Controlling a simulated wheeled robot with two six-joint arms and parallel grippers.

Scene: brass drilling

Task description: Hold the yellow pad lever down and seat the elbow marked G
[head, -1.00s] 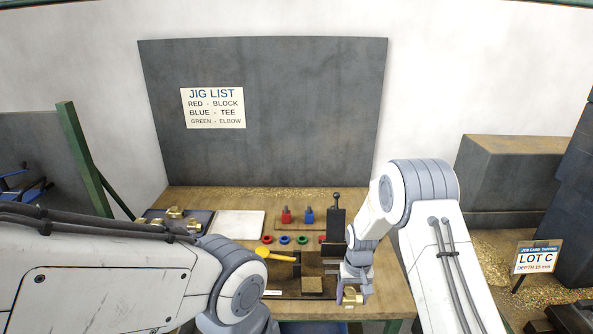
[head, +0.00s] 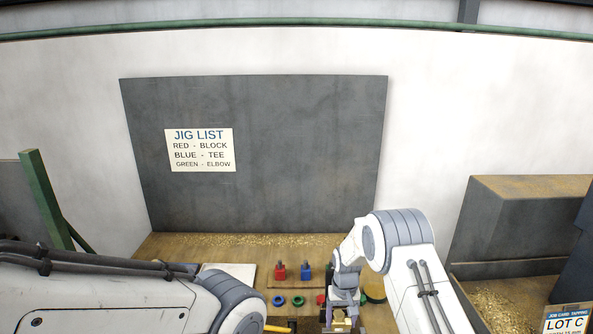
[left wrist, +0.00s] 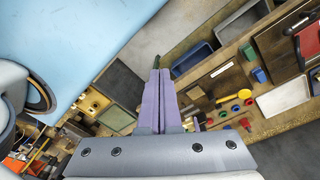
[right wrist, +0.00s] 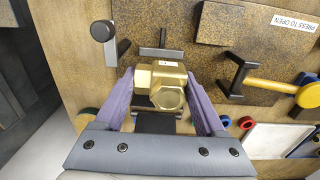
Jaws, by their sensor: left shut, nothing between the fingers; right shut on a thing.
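A brass elbow (right wrist: 164,85) is gripped between the purple fingers of my right gripper (right wrist: 165,100); it bears a small white tag whose letter I cannot read. In the head view my right gripper (head: 341,314) is low in the picture, over the near bench. The yellow pad lever (right wrist: 270,83) lies right of the elbow in the right wrist view, beside a "PRESS TO OPEN" label (right wrist: 285,22). Its yellow edge shows at the bottom of the head view (head: 278,328). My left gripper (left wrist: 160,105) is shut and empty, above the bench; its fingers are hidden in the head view.
A red block (head: 279,271) and a blue block (head: 306,271) stand behind several coloured rings. A black handle with a round knob (right wrist: 103,31) stands left of the elbow. A pale flat panel (right wrist: 275,138) lies at lower right there.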

